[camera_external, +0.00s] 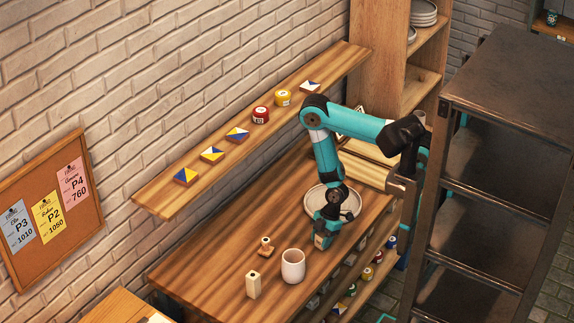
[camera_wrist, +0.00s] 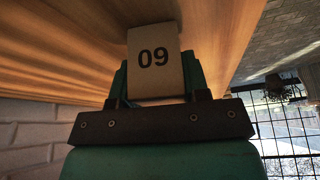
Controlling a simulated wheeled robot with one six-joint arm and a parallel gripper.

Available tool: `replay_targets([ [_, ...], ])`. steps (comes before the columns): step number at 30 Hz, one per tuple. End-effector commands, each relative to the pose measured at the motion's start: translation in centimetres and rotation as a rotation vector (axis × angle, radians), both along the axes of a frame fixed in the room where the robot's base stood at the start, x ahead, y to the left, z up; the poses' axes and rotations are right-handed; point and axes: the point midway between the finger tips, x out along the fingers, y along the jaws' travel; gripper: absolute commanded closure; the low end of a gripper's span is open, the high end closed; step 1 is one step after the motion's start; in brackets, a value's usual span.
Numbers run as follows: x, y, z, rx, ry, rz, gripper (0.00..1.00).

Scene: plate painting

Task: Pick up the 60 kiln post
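The 60 kiln post (camera_wrist: 155,75) is a pale block between the teal fingers of my gripper (camera_wrist: 157,82) in the wrist view. Its number appears there as "09", which is 60 turned upside down. The fingers lie against both sides of the post, with no gap showing. In the external view my gripper (camera_external: 324,229) points down at the table's right part, with the post (camera_external: 321,242) low between its fingers. Whether the post's foot touches the table is unclear.
A white cup (camera_external: 293,267), another pale post (camera_external: 253,285) and a small wooden piece (camera_external: 266,247) stand left of my gripper on the wooden table (camera_external: 215,263). A plate (camera_external: 318,199) lies just behind it. A wall shelf (camera_external: 222,137) runs above; a dark rack (camera_external: 500,110) stands right.

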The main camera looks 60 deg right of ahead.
Motion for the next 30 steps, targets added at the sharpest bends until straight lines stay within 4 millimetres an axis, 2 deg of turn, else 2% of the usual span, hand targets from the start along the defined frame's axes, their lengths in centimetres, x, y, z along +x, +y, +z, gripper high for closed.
replay_targets([
  [1, 0.0, 0.0, 0.0, 0.0, 0.0, 0.0, 0.78],
  [2, 0.0, 0.0, 0.0, 0.0, 0.0, 0.0, 0.85],
  [3, 0.0, 0.0, 0.0, 0.0, 0.0, 0.0, 0.86],
  [11, 0.0, 0.0, 0.1, 0.001, 0.0, 0.0, 0.86],
  [17, 0.1, 0.0, 1.4, 0.001, -0.003, -0.001, 0.86],
  [20, 0.1, 0.0, 2.9, 0.002, -0.004, 0.0, 0.86],
  [30, 0.1, 0.0, 11.6, 0.003, -0.008, -0.001, 0.86],
])
